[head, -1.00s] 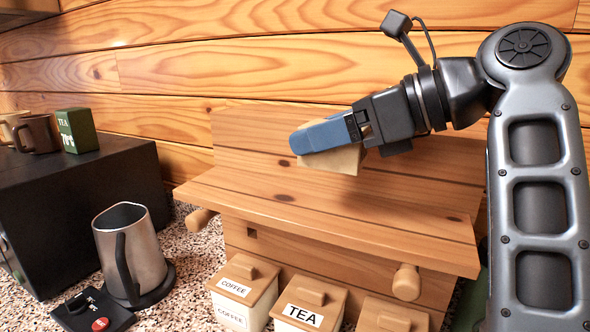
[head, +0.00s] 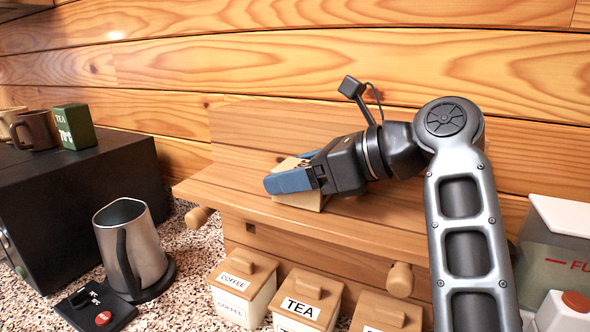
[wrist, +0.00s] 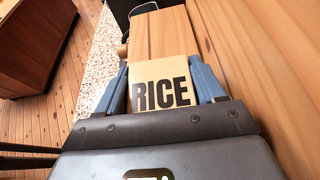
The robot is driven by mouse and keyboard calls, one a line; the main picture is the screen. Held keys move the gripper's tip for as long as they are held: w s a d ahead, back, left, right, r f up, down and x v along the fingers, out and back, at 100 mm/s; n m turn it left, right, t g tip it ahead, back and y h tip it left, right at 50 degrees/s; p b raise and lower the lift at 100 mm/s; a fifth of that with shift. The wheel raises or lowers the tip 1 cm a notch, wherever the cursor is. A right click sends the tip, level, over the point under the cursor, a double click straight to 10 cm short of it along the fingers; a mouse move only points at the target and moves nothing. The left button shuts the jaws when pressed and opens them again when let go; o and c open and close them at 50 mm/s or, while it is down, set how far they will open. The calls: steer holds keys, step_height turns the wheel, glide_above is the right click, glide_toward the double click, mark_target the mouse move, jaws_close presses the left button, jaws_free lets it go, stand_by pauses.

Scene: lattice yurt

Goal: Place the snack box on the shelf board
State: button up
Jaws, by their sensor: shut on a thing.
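The snack box is a tan box (head: 301,200) with RICE printed on it, and it also shows in the wrist view (wrist: 163,72). My gripper (head: 288,181) is shut on it, with a blue finger on each side in the wrist view (wrist: 163,88). The shelf board (head: 375,228) is a wooden ledge in front of a plank back. The box is over the middle of the board, low against its surface. I cannot tell whether its underside touches. The fingers and my wrist hide part of the box.
The board's top is otherwise bare. Below it stand wooden-lidded canisters, including a coffee one (head: 238,290) and a tea one (head: 305,305). A steel kettle (head: 130,245) is at left, beside a black appliance (head: 80,195) bearing mugs and a green tea box (head: 75,127).

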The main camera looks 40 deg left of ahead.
steer(key=o, duration=1.1)
steer(key=shift+f, duration=0.1)
steer(key=shift+o, duration=0.2)
steer(key=b+v, duration=0.2)
steer(key=v, duration=1)
steer(key=shift+w, duration=0.1)
